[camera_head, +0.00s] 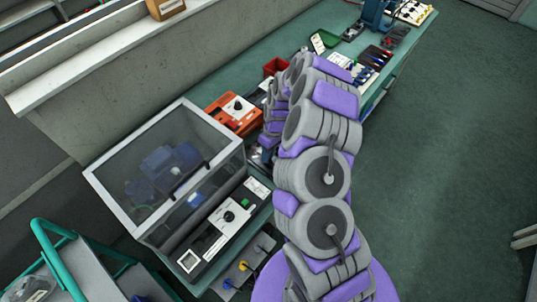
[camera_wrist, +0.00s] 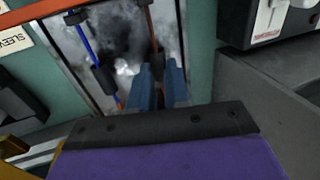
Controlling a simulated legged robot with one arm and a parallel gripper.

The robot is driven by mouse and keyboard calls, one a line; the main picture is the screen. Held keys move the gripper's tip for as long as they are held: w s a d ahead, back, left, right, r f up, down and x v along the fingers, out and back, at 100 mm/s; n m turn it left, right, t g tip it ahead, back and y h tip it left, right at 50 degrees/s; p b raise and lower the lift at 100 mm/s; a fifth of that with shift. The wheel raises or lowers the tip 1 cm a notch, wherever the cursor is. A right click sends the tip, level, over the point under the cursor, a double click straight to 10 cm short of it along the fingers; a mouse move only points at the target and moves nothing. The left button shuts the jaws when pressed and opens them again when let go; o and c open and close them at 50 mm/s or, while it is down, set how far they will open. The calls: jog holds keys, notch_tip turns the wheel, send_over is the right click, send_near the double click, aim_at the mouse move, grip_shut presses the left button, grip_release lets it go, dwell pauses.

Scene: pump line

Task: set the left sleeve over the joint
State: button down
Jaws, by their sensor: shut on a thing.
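My gripper (camera_wrist: 161,88) has its two blue fingers closed around a dark piece, apparently a sleeve (camera_wrist: 157,62), on the brown wire (camera_wrist: 151,25). The fingers hide part of it, and the joint there cannot be made out. To the left in the wrist view runs a blue wire (camera_wrist: 84,40) with one dark sleeve (camera_wrist: 103,79) low on it and a dark piece (camera_wrist: 75,18) near its top. Both wires cross a shiny grey tray or panel (camera_wrist: 122,25). In the head view my arm hides the gripper and the wires.
An orange device (camera_head: 235,112) with a dial stands beside my arm. A clear-lidded machine (camera_head: 165,175) is at the left, near a teal cart (camera_head: 60,255). Tools (camera_head: 372,62) lie farther along the bench. In the wrist view, a dark box (camera_wrist: 262,22) sits at upper right.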

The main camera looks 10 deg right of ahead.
aim_at(257, 156)
jog(key=w+a+b, duration=0.1)
jog(key=w+a, duration=0.1)
jog(key=w, duration=0.1)
jog(key=shift+f+b, duration=0.15)
jog(key=shift+b, duration=0.2)
jog(key=shift+w+a, duration=0.3)
jog(key=shift+w, duration=0.05)
jog(key=shift+r, duration=0.2)
jog(key=c, duration=1.1)
grip_release()
jog(key=p+v, duration=0.2)
jog(key=v, duration=1.5)
jog(key=shift+w+r, duration=0.1)
